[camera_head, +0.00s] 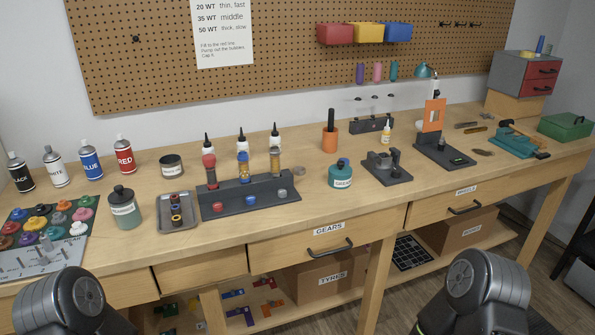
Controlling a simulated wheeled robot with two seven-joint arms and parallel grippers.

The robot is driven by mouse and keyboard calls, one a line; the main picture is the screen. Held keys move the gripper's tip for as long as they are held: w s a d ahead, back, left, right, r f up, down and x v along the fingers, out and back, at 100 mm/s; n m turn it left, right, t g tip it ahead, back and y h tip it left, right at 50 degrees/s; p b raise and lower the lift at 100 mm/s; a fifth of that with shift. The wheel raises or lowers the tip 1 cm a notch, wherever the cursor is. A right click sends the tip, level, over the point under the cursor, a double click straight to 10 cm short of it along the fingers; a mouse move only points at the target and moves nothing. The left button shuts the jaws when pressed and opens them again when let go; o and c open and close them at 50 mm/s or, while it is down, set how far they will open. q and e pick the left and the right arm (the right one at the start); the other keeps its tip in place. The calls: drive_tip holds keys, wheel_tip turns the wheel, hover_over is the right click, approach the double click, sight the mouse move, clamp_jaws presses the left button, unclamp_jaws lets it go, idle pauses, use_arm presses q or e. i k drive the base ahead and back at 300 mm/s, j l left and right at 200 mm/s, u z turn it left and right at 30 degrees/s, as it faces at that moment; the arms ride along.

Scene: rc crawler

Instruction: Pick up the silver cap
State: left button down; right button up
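A small silver-grey cap (282,194) sits on the front step of a dark shock stand (262,207), at its right end. A blue cap (249,201) and a red cap (218,207) sit to its left on the same step. Behind the caps, three shock bodies stand in the rack, with bottles behind them. Rounded dark links of my left and right arms show at the bottom left and bottom right corners. Neither gripper is in view.
A grey tray (163,222) with stacked rings lies left of the stand. A teal grease jar (340,180) stands to the right. An orange cup (330,143) stands farther back. The bench is clear just in front of the stand.

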sight(299, 170)
drive_tip(key=i+l, duration=0.15)
drive_tip(key=i, duration=0.15)
drive_tip(key=i+l, duration=0.15)
drive_tip(key=i+u, duration=0.1)
drive_tip(key=u, duration=0.8)
